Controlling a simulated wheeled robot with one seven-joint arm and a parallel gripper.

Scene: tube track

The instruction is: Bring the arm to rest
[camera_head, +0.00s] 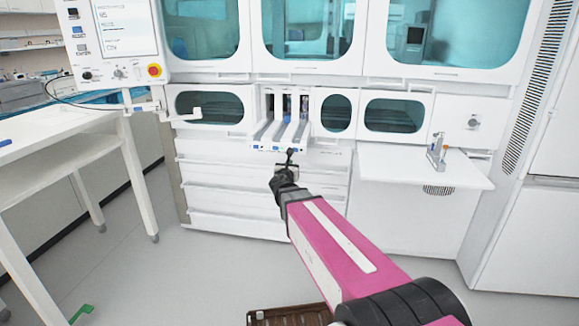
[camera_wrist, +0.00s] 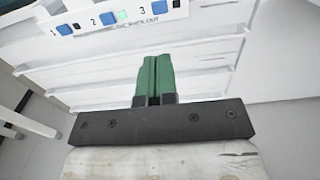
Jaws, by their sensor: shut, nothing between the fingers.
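My arm reaches forward from the lower right in the head view, with its pink link slanting up toward the machine. My gripper (camera_head: 289,154) is just below and in front of the tube track (camera_head: 280,138). In the wrist view, the green fingers of my gripper (camera_wrist: 153,62) are pressed together with nothing between them. Beyond them, the track's front panel (camera_wrist: 112,28) shows the numbers 1, 2 and 3 with blue squares, and a green light glows by number 2. The fingers look apart from the panel.
A white machine with drawers (camera_head: 235,190) stands ahead. A shelf (camera_head: 425,166) on the right bears a small metal-and-blue device (camera_head: 437,150). A control screen (camera_head: 117,32) and a white table (camera_head: 60,128) are at left. A brown crate (camera_head: 290,316) is at the bottom. The floor at left centre is clear.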

